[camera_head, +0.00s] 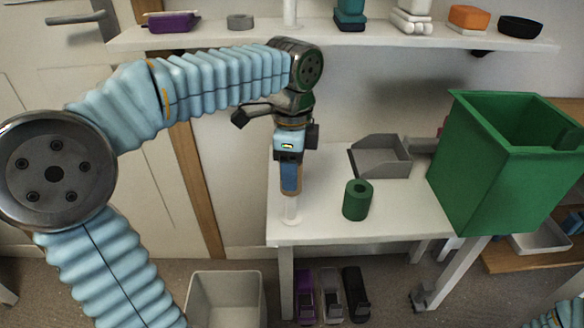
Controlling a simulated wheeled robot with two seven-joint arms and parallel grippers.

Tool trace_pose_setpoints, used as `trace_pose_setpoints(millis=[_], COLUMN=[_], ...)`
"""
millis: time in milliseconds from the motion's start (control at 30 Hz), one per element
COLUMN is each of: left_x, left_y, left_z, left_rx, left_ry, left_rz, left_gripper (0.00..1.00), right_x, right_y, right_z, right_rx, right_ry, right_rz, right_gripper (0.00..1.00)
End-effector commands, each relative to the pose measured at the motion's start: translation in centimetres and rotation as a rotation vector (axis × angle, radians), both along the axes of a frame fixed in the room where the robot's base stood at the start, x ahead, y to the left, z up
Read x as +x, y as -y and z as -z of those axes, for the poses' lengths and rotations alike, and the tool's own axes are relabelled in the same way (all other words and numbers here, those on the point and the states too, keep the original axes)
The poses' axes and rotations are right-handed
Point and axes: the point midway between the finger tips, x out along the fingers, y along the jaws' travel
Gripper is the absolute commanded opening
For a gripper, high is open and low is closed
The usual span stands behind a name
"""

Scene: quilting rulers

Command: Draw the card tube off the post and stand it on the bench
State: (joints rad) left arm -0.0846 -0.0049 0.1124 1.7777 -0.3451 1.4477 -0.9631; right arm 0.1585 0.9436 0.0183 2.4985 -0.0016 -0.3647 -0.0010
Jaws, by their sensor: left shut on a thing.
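The card tube (290,179), blue with a brownish edge, hangs upright under my left gripper (291,162). The gripper points down and is shut on the tube's upper part, hiding its top. A thin white post (291,208) on a round foot stands near the front left of the white bench (330,226). The post shows below the tube's lower end, in line with it. I cannot tell whether the tube is still around the post's top. My right gripper is out of view.
A green cylinder (357,201) with a hole stands right of the post. Behind it is a grey open tray (381,157). A large green bin (480,170) fills the bench's right end. A shelf (380,37) with several items runs above. A pale bin (226,300) stands on the floor.

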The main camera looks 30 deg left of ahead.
Motion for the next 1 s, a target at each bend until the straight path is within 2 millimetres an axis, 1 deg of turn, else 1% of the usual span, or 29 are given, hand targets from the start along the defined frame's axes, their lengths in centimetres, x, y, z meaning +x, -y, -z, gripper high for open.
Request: trace_pose_setpoints(millis=[333,467,700,800,1000], left_x=[0.0,0.0,0.0,0.0,0.0], left_y=[0.0,0.0,0.0,0.0,0.0], left_z=[-0.2,-1.1,-3.4,-4.1,-4.0], left_rx=[0.0,0.0,0.0,0.0,0.0], left_ry=[0.0,0.0,0.0,0.0,0.0], left_rz=[0.0,0.0,0.0,0.0,0.0], left_gripper=[0.09,0.09,0.09,0.09,0.09], right_x=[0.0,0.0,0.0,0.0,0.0], right_y=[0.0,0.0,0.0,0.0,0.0], right_z=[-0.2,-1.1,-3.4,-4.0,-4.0], right_rx=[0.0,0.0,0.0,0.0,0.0], right_ry=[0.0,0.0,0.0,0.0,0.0], right_rz=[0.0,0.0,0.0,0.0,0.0], right_gripper=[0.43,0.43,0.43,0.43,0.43])
